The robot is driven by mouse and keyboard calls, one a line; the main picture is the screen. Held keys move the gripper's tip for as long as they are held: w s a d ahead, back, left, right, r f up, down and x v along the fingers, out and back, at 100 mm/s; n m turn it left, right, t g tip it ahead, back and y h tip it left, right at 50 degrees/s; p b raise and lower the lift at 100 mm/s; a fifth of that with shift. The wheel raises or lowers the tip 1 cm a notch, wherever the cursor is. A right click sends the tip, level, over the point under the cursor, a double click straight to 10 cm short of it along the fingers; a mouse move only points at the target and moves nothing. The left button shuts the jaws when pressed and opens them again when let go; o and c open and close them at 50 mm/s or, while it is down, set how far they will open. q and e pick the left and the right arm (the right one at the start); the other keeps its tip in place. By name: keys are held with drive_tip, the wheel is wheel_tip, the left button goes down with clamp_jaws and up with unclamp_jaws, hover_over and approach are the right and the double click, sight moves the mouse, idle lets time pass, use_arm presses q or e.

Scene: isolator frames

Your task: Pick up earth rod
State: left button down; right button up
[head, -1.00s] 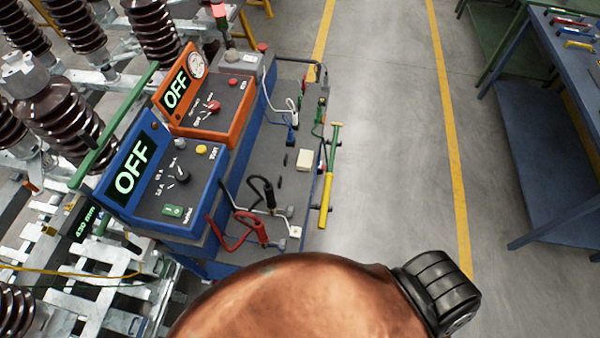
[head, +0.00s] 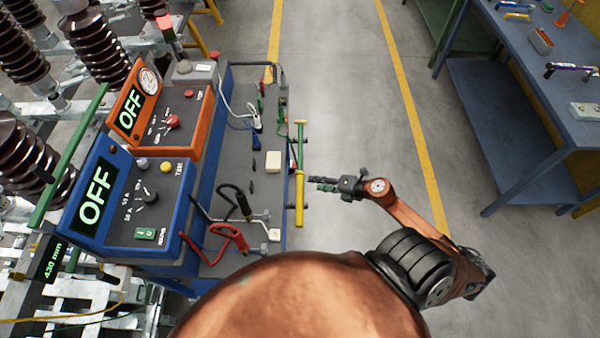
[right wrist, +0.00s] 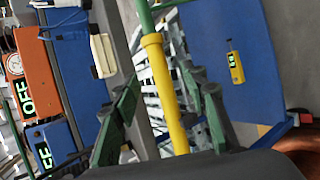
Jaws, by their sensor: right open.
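The earth rod, green above and yellow below (head: 299,198), stands along the right side of the trolley. My right gripper (head: 316,184) is just right of it, its dark green fingertips pointing at the rod near the yellow part's top. In the right wrist view the rod's yellow part (right wrist: 166,90) runs between the two open fingers (right wrist: 165,112). The fingers appear apart from it; the remaining depth is hard to judge. The lower end of the rod is hidden behind the gripper body in that view. My left gripper is not in view.
The trolley carries an orange unit (head: 160,115) and a blue unit (head: 130,205), both showing OFF, plus red and black leads (head: 215,240). A blue workbench (head: 550,70) stands at the right. The floor between is clear. A yellow meter (right wrist: 235,66) shows in the right wrist view.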

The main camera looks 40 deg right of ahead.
sight(300, 169)
drive_tip(key=x, duration=0.7)
drive_tip(key=shift+w+a, duration=0.3)
drive_tip(key=shift+w, duration=0.05)
drive_tip(key=shift+c, duration=0.5)
clamp_jaws()
